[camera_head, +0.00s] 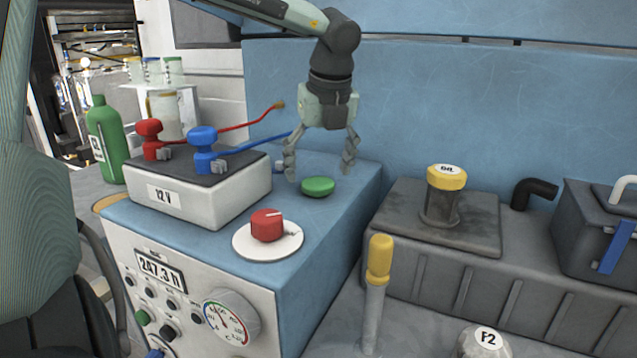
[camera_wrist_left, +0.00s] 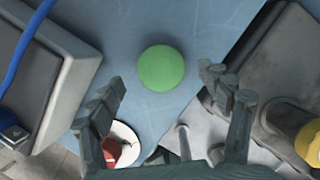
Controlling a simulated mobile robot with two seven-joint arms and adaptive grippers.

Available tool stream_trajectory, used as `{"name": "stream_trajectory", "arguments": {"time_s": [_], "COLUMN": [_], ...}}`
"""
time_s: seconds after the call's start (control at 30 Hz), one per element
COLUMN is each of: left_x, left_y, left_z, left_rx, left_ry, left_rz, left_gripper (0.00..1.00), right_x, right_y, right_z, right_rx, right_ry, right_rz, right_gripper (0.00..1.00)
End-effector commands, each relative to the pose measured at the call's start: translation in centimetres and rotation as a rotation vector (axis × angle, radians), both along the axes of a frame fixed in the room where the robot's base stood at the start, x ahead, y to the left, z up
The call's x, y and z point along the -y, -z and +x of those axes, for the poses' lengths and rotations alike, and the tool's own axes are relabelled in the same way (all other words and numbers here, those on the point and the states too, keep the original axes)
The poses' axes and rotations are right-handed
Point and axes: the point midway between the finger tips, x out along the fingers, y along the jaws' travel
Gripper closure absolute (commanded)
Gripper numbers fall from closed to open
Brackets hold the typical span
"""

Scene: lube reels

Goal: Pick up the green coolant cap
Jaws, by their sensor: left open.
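The green coolant cap (camera_head: 318,186) is a low round disc lying on the blue top of the control cabinet (camera_head: 343,207), behind the red rotary knob. My left gripper (camera_head: 320,168) points down above the cap, with its fingers spread and nothing between them. In the left wrist view the cap (camera_wrist_left: 161,67) shows whole, ahead of the open fingers (camera_wrist_left: 165,95) and between their lines. The fingers do not touch it. My right gripper is not in view.
A white 12 V battery (camera_head: 205,195) with red and blue clamps stands left of the cap. The red knob (camera_head: 267,225) on its white disc is in front. A yellow OIL cap (camera_head: 447,178) and a yellow-handled dipstick (camera_head: 379,260) stand to the right. A blue wall rises behind.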

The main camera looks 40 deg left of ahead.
Motion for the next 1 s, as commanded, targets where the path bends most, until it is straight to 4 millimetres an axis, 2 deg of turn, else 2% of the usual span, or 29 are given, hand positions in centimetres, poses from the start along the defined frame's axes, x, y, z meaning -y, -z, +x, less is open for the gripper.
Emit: {"name": "stream_trajectory", "arguments": {"time_s": [0.1,0.2,0.43,0.87,1.0], "left_x": [-0.4,-0.5,-0.6,-0.6,-0.6], "left_y": [1.5,2.1,2.2,2.2,2.1], "left_z": [0.2,0.3,0.3,0.3,0.3], "left_rx": [-0.001,0.000,0.001,0.001,0.001], "left_ry": [0.000,0.000,0.000,0.000,0.000], "left_rz": [0.000,-0.001,0.000,0.000,0.000], "left_gripper": [0.22,0.22,0.23,0.77,0.79], "right_x": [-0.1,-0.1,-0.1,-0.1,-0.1], "right_y": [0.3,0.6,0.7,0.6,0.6], "right_z": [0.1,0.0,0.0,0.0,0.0], "right_rx": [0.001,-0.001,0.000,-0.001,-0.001], "right_ry": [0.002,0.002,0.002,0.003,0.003], "right_rz": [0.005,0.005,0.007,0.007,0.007], "right_gripper": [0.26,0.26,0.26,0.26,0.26]}}
